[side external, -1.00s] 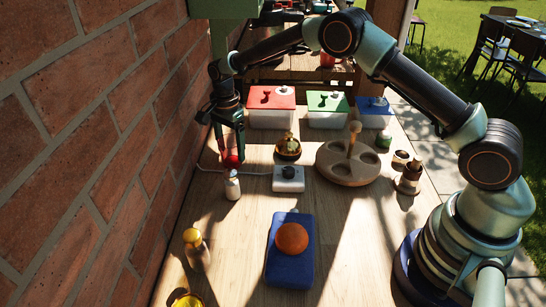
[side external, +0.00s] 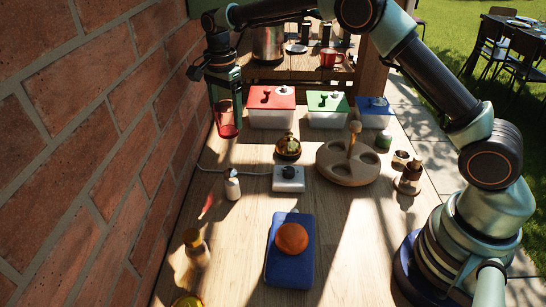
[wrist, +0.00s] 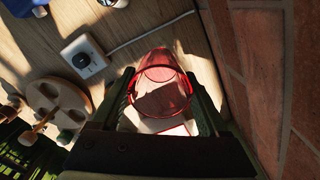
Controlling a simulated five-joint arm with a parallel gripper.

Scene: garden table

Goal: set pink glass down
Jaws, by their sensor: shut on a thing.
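The pink glass (side external: 228,118) is a see-through reddish tumbler, held upright in the air near the brick wall in the side view. My gripper (side external: 225,92) is shut on it, with a finger along each side. In the wrist view the glass (wrist: 160,85) sits between my two fingers (wrist: 162,100), and the table shows through it. A patch of reddish light lies on the table below and to the left of the glass in the side view.
The brick wall (side external: 70,130) stands close on the left. A red-lidded box (side external: 271,105) is right of the glass. A white shaker (side external: 232,186), a white switch box (side external: 288,179) and a gold round pot (side external: 288,147) stand nearby. A blue book-like block (side external: 290,265) bears an orange.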

